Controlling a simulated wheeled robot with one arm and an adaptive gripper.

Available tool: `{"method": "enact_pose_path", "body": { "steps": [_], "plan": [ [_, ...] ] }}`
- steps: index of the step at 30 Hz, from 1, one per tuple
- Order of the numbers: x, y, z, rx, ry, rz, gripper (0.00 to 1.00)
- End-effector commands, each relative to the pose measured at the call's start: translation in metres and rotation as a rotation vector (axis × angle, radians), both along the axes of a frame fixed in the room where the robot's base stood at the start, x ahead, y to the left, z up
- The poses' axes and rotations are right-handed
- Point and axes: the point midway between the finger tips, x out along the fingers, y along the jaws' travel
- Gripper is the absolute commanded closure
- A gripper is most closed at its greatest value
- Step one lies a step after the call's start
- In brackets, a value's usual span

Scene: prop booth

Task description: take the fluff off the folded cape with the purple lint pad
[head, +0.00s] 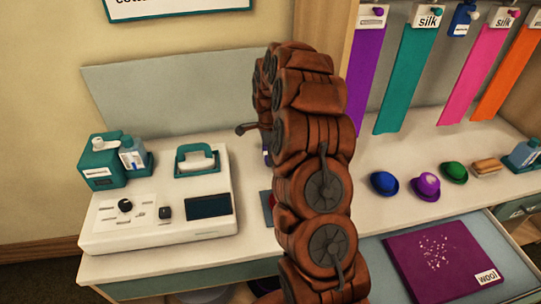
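The folded cape (420,260) is purple and lies flat in an open drawer at the lower right. White fluff (436,250) is scattered near its middle, and a label reading "wool" (487,277) is at its front right corner. A small purple hat-shaped piece (426,186) stands on the counter behind the drawer; I cannot tell whether it is the lint pad. A sliver of purple-blue shows beside my arm, too covered to identify. My brown arm rises through the middle of the view and bends away; my gripper does not show.
On the counter (380,215) are blue (384,183) and green (454,172) hat-shaped pieces, a tan block (487,168) and a teal bottle (524,155). Colored strips (405,80) hang above. A white machine (160,205) and teal dispenser (104,160) stand left.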

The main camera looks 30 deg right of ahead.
Motion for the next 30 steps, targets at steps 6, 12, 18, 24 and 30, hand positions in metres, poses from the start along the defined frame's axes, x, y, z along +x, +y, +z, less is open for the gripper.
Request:
{"method": "enact_pose_path", "body": {
  "steps": [6,12,18,24,30],
  "plan": [
    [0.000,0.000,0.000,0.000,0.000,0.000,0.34],
    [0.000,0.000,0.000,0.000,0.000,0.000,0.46],
    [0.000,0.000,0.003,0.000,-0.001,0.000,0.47],
    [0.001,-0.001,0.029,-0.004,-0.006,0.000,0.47],
    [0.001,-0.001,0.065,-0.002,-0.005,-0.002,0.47]
  ]
}}
